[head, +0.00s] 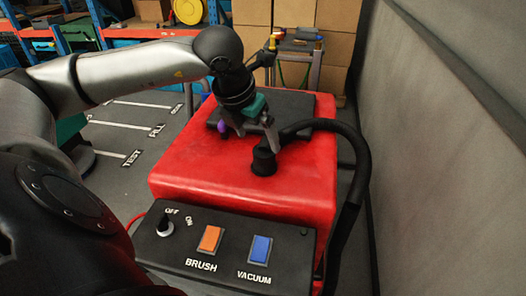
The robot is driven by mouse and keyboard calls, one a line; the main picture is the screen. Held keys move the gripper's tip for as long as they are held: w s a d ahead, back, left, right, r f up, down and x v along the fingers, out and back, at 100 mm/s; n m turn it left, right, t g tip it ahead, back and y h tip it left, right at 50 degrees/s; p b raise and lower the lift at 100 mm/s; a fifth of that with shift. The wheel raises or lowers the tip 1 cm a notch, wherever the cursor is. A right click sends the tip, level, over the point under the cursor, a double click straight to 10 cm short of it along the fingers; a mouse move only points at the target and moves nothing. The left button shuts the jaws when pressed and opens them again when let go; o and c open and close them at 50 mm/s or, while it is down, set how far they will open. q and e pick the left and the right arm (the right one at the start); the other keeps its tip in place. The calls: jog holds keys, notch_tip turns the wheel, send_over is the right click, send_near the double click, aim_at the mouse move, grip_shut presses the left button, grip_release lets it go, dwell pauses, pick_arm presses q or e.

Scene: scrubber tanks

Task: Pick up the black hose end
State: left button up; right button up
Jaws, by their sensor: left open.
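The black hose (358,165) arches over the right side of the red scrubber tank (305,190) and hangs down its right edge. Its black end (264,161) sits upright on the red top, at or in a port; which one I cannot tell. My left gripper (250,148) comes in from the left and points down over the tank. Its fingers are spread apart, one close to the hose end's upper side. Whether that finger touches the hose end is unclear. My right gripper is not in view.
A control panel (225,245) with a knob, an orange BRUSH switch and a blue VACUUM switch is at the front. A dark lid (290,106) lies on the tank behind the gripper. A grey wall (455,150) stands on the right, and shelves and cardboard boxes stand behind.

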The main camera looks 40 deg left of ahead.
aim_at(263, 151)
pick_arm(q)
jog(key=x, duration=0.2)
jog(key=shift+w+f, duration=0.2)
jog(key=shift+f, duration=0.15)
jog(key=shift+p+x, duration=0.4)
jog(key=shift+x, duration=0.4)
jog(key=x, duration=0.1)
jog(key=p+x, duration=0.1)
jog(key=x, duration=0.1)
jog(key=shift+w+a+f, duration=0.2)
jog(key=shift+a, duration=0.05)
jog(key=shift+w+f, duration=0.15)
jog(key=shift+f, duration=0.3)
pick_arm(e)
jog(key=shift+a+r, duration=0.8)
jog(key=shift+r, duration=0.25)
pick_arm(q)
jog(key=c, duration=0.4)
grip_shut()
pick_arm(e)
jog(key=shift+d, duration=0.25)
